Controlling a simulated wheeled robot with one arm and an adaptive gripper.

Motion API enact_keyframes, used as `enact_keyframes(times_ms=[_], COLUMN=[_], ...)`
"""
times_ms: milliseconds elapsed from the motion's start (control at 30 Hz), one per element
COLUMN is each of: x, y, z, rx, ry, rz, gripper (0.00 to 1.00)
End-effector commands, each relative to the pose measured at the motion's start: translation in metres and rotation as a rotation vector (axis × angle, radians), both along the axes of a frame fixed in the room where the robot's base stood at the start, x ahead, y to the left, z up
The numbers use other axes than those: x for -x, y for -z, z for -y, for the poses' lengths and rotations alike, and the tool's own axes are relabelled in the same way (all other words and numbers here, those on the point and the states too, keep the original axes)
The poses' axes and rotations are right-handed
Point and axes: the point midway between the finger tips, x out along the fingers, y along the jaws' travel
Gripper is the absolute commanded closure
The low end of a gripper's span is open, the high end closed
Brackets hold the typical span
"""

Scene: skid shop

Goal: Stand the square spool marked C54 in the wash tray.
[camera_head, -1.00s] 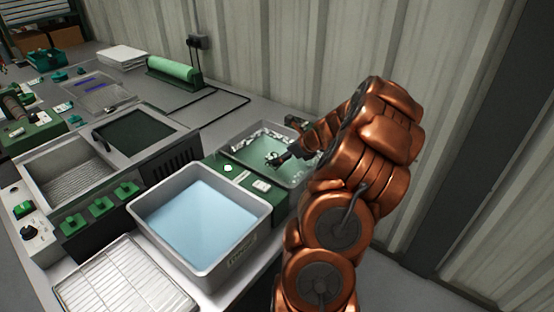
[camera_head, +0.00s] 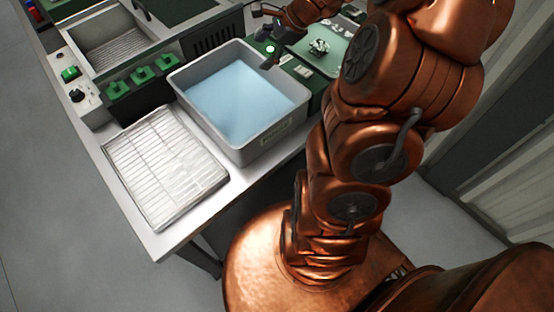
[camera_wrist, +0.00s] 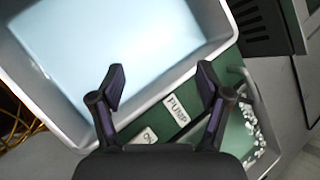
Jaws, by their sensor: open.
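My gripper (camera_wrist: 161,72) is open, with nothing between its fingers in the wrist view. It is above the rim of a grey tub (camera_wrist: 213,20) of pale blue liquid, beside a green panel. The head view shows the same tub (camera_head: 183,92) at the middle of the bench, with writing on its front too small to read. I take this tub to be the wash tray, but cannot confirm it. In the head view my gripper (camera_head: 268,62) is at the tub's back right corner. I cannot make out a square spool or a C54 mark in either view.
A green-floored tray (camera_head: 338,65) with silvery scraps (camera_head: 319,47) lies right of the tub. A green panel (camera_wrist: 152,118) marked PUMP separates them. A wire rack (camera_head: 160,165) lies at the front left. A metal sink (camera_head: 115,45) is behind.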

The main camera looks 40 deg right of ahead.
Motion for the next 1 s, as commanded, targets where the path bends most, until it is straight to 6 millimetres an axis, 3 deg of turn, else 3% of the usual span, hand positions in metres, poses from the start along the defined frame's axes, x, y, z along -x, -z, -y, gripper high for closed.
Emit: enact_keyframes(times_ms=[33, 200, 433, 600, 800, 1000], x=[0.008, 0.049, 0.128, 0.191, 0.256, 0.288], y=[-0.006, -0.016, -0.02, -0.02, -0.019, -0.017], z=[-0.03, -0.109, -0.176, -0.197, -0.197, -0.187], rx=[0.046, 0.188, 0.358, 0.469, 0.559, 0.594], ry=[-0.119, -0.515, -1.025, -1.381, -1.734, -1.917], rz=[0.002, 0.006, 0.007, 0.001, -0.018, -0.035], gripper=[0.23, 0.23, 0.23, 0.23, 0.23, 0.23])
